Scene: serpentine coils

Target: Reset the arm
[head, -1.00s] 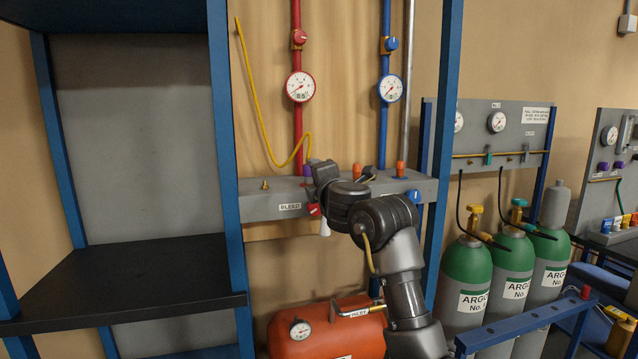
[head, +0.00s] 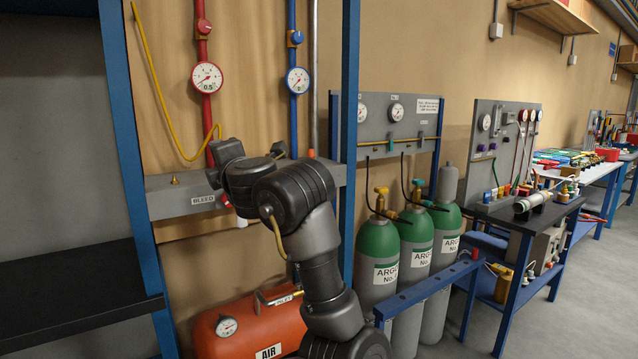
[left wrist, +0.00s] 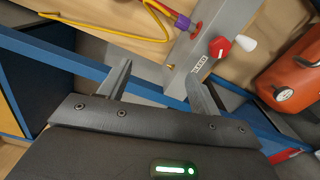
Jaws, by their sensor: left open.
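My left arm rises from the bottom of the head view, its wrist in front of the grey BLEED panel (head: 172,199). Its fingertips cannot be made out there. In the left wrist view my left gripper (left wrist: 160,82) is open, with nothing between its two fingers. Beyond the fingers, that view shows the BLEED panel (left wrist: 236,22) with a red knob (left wrist: 219,46) and a white conical piece (left wrist: 244,43). The fingers look clear of the panel. My right gripper is in neither view.
Blue uprights (head: 134,165) frame the panel, with a black shelf (head: 70,295) at left. A red air tank (head: 250,328) sits below. Green argon cylinders (head: 378,255) stand right of the arm. A yellow hose (head: 160,105) hangs above. Open floor (head: 590,300) shows at far right.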

